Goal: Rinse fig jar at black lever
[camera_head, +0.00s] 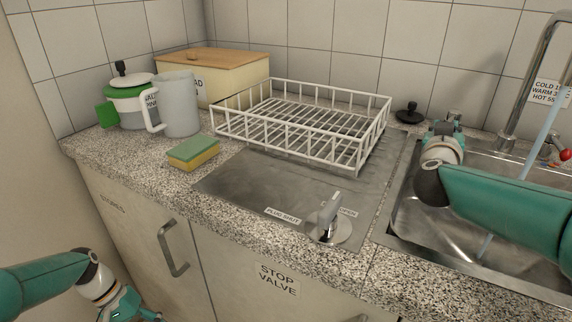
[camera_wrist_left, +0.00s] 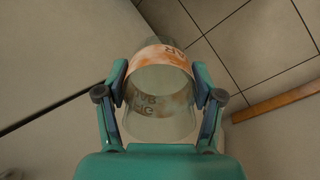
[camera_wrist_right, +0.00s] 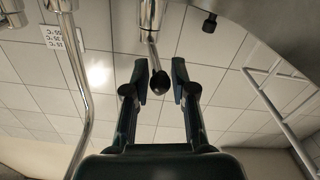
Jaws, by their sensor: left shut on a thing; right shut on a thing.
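The fig jar (camera_wrist_left: 165,88), clear glass with a stained orange-and-white label, is between the fingers of my left gripper (camera_wrist_left: 160,95), which is shut on it. In the head view my left gripper (camera_head: 132,308) is low at the left, in front of the cabinet; the jar is not clearly visible there. The black lever (camera_wrist_right: 160,84) is a dark ball on a thin rod from a chrome tap body. My right gripper (camera_wrist_right: 160,82) is shut on it. In the head view that gripper (camera_head: 447,122) is behind the sink, mostly hiding the lever. A pale blue water stream (camera_head: 544,128) falls into the sink.
The steel sink (camera_head: 410,238) is at right, with a tall spout (camera_head: 525,75) and red knob (camera_head: 566,154). A chrome plug handle (camera_head: 330,215) stands at the counter front. A white rack (camera_head: 300,120), sponge (camera_head: 193,152), jug (camera_head: 177,105) and bread box (camera_head: 225,75) stand left.

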